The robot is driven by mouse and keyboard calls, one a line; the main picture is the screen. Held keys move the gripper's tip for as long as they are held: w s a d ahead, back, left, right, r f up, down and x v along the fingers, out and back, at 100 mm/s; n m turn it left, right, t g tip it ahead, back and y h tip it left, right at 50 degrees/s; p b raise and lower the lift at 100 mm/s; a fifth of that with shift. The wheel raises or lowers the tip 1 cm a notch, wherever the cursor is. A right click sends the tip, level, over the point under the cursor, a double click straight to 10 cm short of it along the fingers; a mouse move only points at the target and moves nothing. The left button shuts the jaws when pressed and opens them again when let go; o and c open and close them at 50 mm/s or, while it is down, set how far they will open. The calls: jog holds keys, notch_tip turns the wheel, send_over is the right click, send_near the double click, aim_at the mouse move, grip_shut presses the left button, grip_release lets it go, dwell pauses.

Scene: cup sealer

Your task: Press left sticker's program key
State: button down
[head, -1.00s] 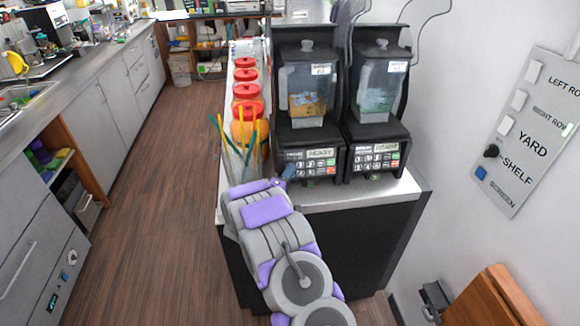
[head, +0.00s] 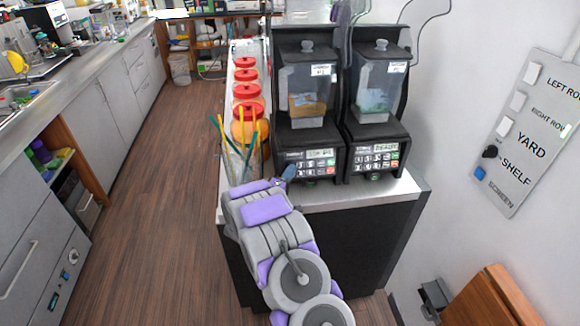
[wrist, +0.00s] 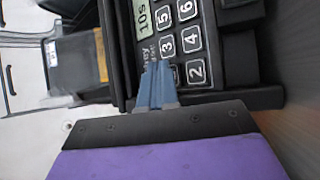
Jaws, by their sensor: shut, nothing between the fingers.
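Two black blenders stand side by side on the counter. The left blender's keypad (head: 317,168) has numbered keys and a lit display (head: 320,154). In the wrist view the display (wrist: 145,18) shows "10s", and keys 2 to 6 are visible, such as key 3 (wrist: 167,45). My gripper (head: 289,172) is shut and empty at the left side of this keypad. In the wrist view my blue fingertips (wrist: 158,80) overlap the panel beside keys 3 and 4, hiding the spot beside key 2. I cannot tell whether they touch. The right blender's keypad (head: 376,161) is clear of my arm.
A clear holder with colored straws (head: 238,150) stands just left of my gripper. Red-lidded jars (head: 247,92) line the counter behind it. The left jug (head: 306,96) holds brown contents. A sign board (head: 530,135) hangs on the right wall.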

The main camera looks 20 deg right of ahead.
jog(key=shift+s+a+r, duration=0.1)
jog(key=shift+s+r, duration=0.1)
jog(key=shift+s, duration=0.3)
jog(key=shift+s+a+r+p, duration=0.25)
jog(key=shift+s, duration=0.5)
jog(key=shift+s+a+r+p, duration=0.2)
jog(key=shift+s+r+p, duration=0.1)
jog(key=shift+s, duration=0.45)
jog(key=shift+s+a+r+p, duration=0.2)
jog(key=shift+s+a+p, duration=0.05)
jog(key=shift+s, duration=0.5)
